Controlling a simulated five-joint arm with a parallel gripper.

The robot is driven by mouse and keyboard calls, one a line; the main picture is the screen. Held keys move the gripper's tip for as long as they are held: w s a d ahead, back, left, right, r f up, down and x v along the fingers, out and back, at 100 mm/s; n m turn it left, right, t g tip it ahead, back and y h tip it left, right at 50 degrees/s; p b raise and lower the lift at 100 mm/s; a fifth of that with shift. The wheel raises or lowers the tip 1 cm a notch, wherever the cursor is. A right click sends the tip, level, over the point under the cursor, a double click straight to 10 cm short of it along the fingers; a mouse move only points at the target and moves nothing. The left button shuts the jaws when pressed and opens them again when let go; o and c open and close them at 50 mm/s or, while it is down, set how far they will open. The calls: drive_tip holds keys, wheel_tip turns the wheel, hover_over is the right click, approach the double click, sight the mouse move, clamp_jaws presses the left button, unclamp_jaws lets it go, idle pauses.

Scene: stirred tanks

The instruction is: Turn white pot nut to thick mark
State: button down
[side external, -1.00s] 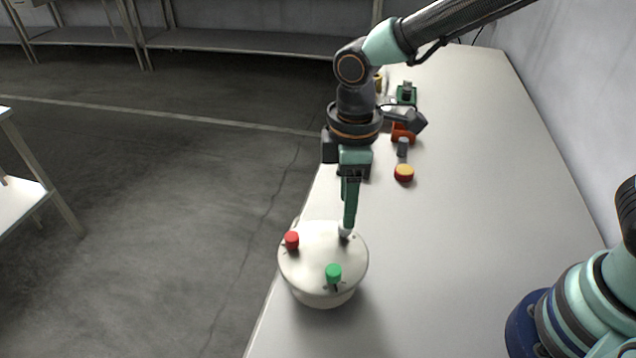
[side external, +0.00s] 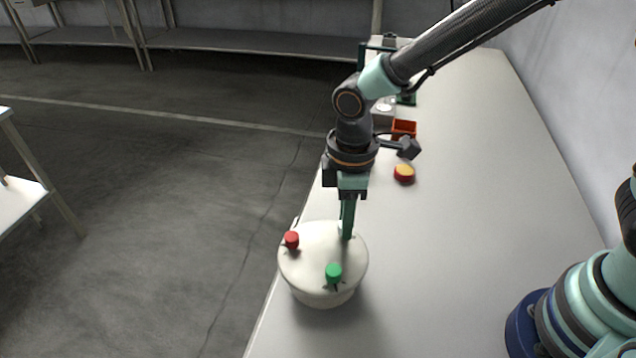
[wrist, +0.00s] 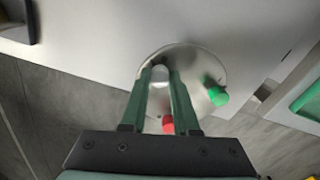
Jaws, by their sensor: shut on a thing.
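A white round pot (side external: 318,291) stands at the near left edge of the bench and carries three coloured nuts on its lid. The red nut (side external: 291,239) is at the left and the green nut (side external: 333,272) at the front; the red nut (wrist: 167,125) and green nut (wrist: 218,96) also show in the wrist view. My gripper (side external: 346,236) points straight down at the back right of the lid. In the wrist view its fingers (wrist: 161,75) are shut on the white nut (wrist: 160,75). In the side view the fingers mostly hide this nut. I cannot make out the thick mark.
A red and yellow button (side external: 404,173) and an orange open box (side external: 404,129) sit on the bench behind the pot. The bench (side external: 470,200) is clear to the right of the pot. Its left edge drops to the floor close beside the pot.

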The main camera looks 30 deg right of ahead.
drive_tip(key=shift+m, duration=0.3)
drive_tip(key=m, duration=0.5)
drive_tip(key=shift+m, duration=0.3)
drive_tip(key=m, duration=0.5)
drive_tip(key=shift+a, duration=0.1)
drive_tip(key=shift+m, duration=0.4)
drive_tip(key=c, duration=0.7)
unclamp_jaws()
drive_tip(key=shift+o, duration=0.2)
wheel_tip(320, 180, up, 12)
